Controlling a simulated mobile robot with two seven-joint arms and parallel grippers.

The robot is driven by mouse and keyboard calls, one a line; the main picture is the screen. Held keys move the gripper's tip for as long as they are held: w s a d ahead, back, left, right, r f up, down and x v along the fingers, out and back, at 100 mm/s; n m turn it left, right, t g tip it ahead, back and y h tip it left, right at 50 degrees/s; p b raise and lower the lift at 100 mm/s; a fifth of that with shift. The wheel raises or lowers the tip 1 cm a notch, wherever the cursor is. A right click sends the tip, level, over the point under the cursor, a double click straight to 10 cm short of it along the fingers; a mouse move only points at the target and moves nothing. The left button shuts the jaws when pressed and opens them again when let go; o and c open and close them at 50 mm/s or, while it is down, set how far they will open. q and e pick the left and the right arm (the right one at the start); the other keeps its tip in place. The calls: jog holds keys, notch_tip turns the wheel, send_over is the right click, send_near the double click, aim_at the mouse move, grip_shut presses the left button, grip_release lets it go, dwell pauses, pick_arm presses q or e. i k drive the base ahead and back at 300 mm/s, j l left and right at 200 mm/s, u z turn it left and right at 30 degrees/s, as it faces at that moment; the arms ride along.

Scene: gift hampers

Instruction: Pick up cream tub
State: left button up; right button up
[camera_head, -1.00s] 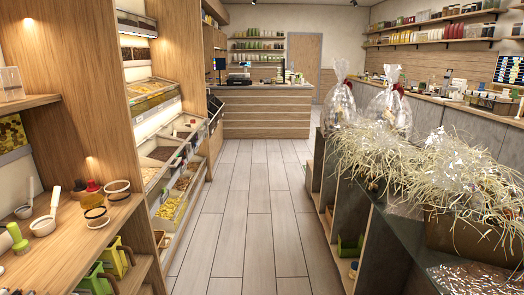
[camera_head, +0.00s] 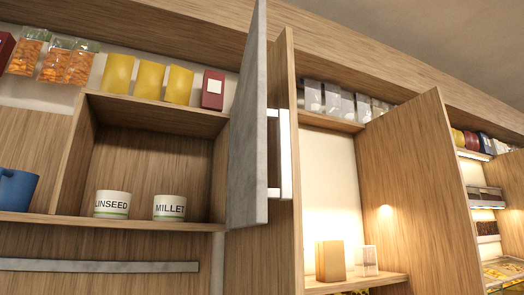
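No tub marked as cream can be made out. Two white tubs with green bands stand upright in an open wall cupboard: one reads LINSEED (camera_head: 112,204), the other reads MILLET (camera_head: 169,207). The grey cupboard door (camera_head: 250,140) with a metal handle (camera_head: 286,155) stands open to their right. Neither of my grippers is in view.
A blue mug (camera_head: 17,189) stands left of the cupboard. Snack bags (camera_head: 67,62), yellow packs (camera_head: 150,79) and a dark red box (camera_head: 213,89) sit above. A metal rail (camera_head: 98,265) runs below. A tan box (camera_head: 330,260) stands on a lit shelf at right.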

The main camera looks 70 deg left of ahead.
aim_at(166, 208)
jog(key=i+u, duration=0.25)
jog(key=i, duration=0.15)
jog(key=i+l+u, duration=0.2)
jog(key=i, duration=0.15)
jog(key=u, duration=2.55)
jog(key=j, duration=0.7)
jog(key=k, duration=0.05)
